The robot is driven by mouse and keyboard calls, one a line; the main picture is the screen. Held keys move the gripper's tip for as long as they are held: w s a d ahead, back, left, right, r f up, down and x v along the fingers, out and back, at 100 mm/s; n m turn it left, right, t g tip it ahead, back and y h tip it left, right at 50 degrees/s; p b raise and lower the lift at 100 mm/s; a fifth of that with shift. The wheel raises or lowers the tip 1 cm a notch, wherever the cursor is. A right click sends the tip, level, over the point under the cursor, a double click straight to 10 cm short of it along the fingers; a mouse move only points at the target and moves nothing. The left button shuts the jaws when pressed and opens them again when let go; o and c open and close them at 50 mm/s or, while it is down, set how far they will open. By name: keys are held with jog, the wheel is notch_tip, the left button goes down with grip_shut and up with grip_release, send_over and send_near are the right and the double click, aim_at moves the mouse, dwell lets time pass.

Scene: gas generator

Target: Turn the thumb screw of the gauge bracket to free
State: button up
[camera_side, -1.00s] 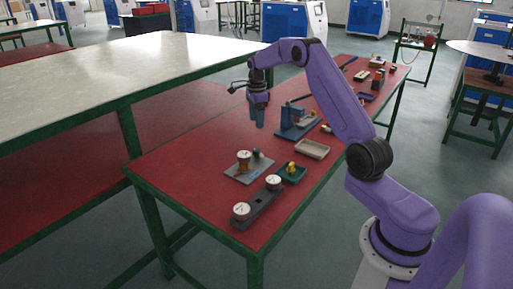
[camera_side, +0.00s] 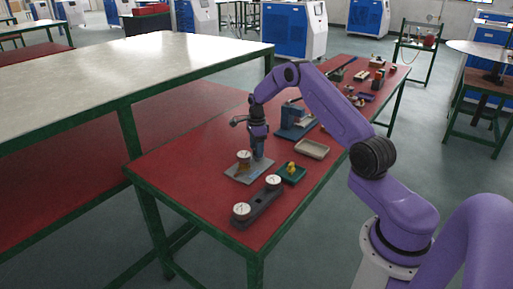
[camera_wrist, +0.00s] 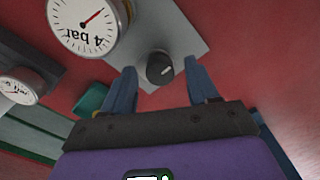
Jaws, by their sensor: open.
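The gauge bracket is a grey plate (camera_side: 240,175) on the red table in the side view, with a white-faced gauge (camera_side: 244,157) standing on it. In the wrist view the plate (camera_wrist: 188,38) carries the gauge (camera_wrist: 84,22), marked "4 bar", and a dark round thumb screw (camera_wrist: 159,68) with a pale line on its top. My gripper (camera_wrist: 160,78) is open, its two blue fingers on either side of the thumb screw with gaps between. In the side view my gripper (camera_side: 258,155) points down over the plate's back right part and hides the screw.
A dark bar with two gauges (camera_side: 257,212) lies in front. A blue fixture (camera_side: 294,128) stands behind. The table's left front area is clear.

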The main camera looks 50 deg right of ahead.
jog(key=c, duration=1)
jog(key=shift+c, duration=0.2)
